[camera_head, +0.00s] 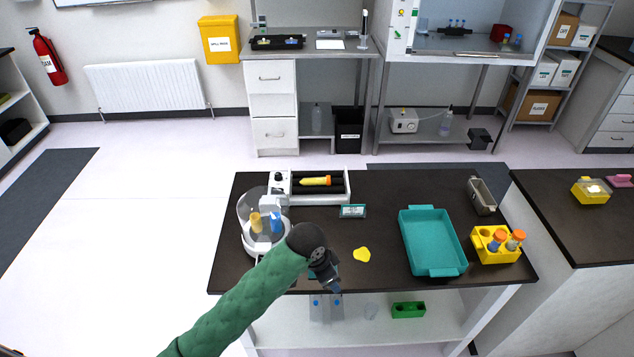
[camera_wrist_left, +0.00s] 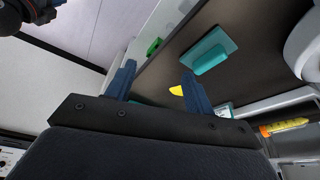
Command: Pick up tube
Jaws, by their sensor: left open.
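A yellow tube with an orange end (camera_head: 315,181) lies on the black rollers of a white device (camera_head: 280,184) at the back left of the dark table. It also shows at the right edge of the left wrist view (camera_wrist_left: 285,127). Two orange-capped tubes (camera_head: 516,240) stand in a yellow rack (camera_head: 497,257) at the table's right. A yellow and a blue tube-like piece (camera_head: 276,222) sit in the round clear-lidded machine (camera_head: 251,243). My left gripper (camera_head: 330,280) is open and empty at the table's front edge, apart from all tubes; its two fingers (camera_wrist_left: 158,75) show in the wrist view.
A teal tray (camera_head: 433,243) stands right of centre. A yellow flat piece (camera_head: 362,255) and a small teal box (camera_head: 353,211) lie mid-table. A grey metal container (camera_head: 481,196) is at the back right. A teal object (camera_wrist_left: 210,52) lies beyond my fingers. A green rack (camera_head: 408,310) sits on the lower shelf.

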